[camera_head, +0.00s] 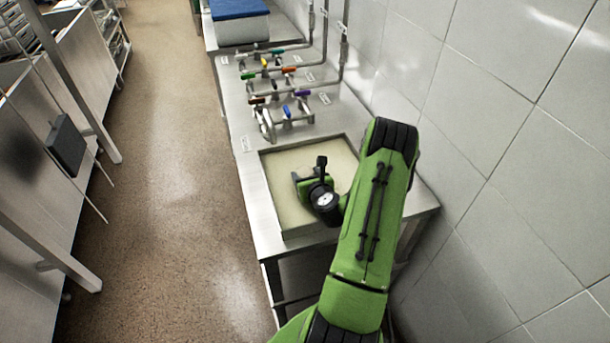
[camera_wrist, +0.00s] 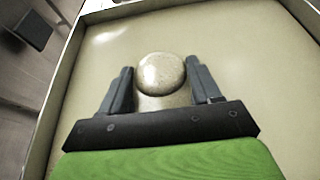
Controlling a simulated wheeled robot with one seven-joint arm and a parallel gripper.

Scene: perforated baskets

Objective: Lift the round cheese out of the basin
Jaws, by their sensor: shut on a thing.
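The round cheese (camera_wrist: 161,72) is pale, smooth and cream-coloured; it shows in the wrist view between my two dark fingers. My gripper (camera_head: 304,179) is shut on it, one finger at each side. In the head view my gripper is over the basin (camera_head: 281,190), and the cheese is hidden or cannot be made out there. The basin is square and metal-rimmed, with a pale, glossy cream surface inside; its wall also shows in the wrist view (camera_wrist: 55,95). How far the cheese is above that surface is hard to tell.
Pipes with several coloured valve handles (camera_head: 285,92) stand on the counter behind the basin. A tiled wall (camera_head: 520,150) rises close on the right. A blue-topped box (camera_head: 238,22) is at the far end. The brown floor (camera_head: 175,200) on the left is clear.

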